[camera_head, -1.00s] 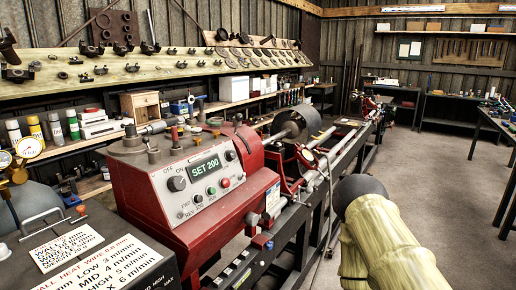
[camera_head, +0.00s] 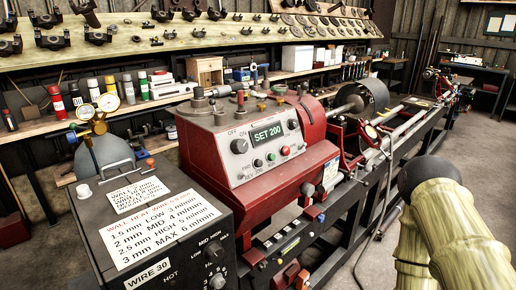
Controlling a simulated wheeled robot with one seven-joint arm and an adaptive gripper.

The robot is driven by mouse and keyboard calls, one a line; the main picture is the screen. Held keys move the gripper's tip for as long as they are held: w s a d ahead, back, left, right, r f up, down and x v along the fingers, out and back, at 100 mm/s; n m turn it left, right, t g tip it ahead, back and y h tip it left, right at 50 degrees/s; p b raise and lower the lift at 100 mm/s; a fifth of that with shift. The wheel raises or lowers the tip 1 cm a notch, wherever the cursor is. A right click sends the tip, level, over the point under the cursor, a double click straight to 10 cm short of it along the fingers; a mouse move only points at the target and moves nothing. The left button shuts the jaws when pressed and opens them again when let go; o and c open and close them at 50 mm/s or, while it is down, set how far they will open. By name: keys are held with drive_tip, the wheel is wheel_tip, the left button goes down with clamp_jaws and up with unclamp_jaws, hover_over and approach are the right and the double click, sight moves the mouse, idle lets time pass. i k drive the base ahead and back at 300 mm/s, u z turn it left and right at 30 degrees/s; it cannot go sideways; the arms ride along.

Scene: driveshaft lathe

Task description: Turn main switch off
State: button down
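The main switch (camera_head: 240,146) looks to be the large dark round knob at the upper left of the grey control panel on the red lathe headstock. Small OFF/ON lettering stands above it; where the knob points is too small to tell. My arm, pale yellow with a dark joint, shows at the lower right, well to the right of the panel. My gripper is out of view, so its state is hidden.
A dark heater box (camera_head: 216,252) with printed labels stands in front at left. Gauges (camera_head: 108,102) stand behind it. Grey floor (camera_head: 480,165) is open at the right.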

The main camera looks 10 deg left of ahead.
sight(238, 146)
drive_tip(key=z, duration=1.35)
drive_tip(key=k, duration=1.05)
drive_tip(key=u, duration=1.25)
drive_tip(key=i, duration=0.5)
drive_tip(key=u, duration=0.05)
